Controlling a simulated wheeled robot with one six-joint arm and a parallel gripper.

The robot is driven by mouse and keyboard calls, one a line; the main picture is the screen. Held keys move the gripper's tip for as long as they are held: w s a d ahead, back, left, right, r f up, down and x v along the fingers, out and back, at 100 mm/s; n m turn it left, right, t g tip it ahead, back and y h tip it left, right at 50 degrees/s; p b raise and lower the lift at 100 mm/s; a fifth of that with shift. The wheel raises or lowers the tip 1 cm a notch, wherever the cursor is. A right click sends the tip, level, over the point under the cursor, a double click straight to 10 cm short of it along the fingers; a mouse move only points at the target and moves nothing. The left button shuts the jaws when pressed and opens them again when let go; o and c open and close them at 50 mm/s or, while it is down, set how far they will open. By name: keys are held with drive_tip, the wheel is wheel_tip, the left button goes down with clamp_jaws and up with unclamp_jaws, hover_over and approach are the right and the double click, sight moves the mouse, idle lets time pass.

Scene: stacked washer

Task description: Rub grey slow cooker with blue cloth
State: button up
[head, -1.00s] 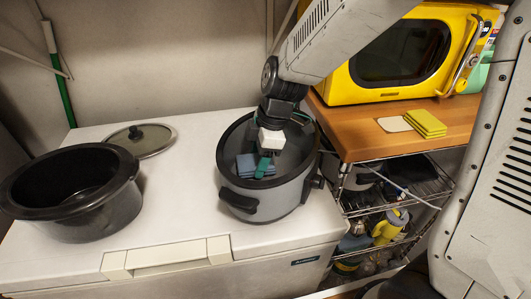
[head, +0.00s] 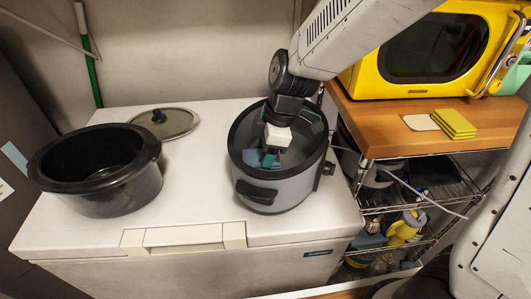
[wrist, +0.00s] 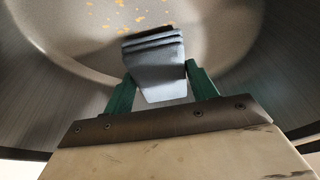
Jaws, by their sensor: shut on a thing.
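The grey slow cooker (head: 290,194) stands on the right part of the white chest, with its dark inside facing up. My gripper (head: 266,160) reaches down into it from above. It is shut on the folded blue cloth (head: 251,157). In the wrist view, the cloth (wrist: 158,72) shows as a layered pad between the two green fingers (wrist: 160,88). The cooker's grey inner surface (wrist: 60,35) lies beyond it, with several small orange specks (wrist: 125,18) near the cloth's far end. I cannot tell whether the cloth touches the surface.
A black pot (head: 110,195) stands to the left on the white chest (head: 195,212), with a glass lid (head: 168,122) behind it. A wooden counter (head: 385,137) at right holds a yellow microwave (head: 460,88) and yellow sponges (head: 455,123). Wire shelves with items lie below.

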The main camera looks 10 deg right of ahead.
drive_tip(key=shift+r, duration=2.8)
drive_tip(key=shift+r, duration=1.5)
drive_tip(key=shift+r, duration=0.1)
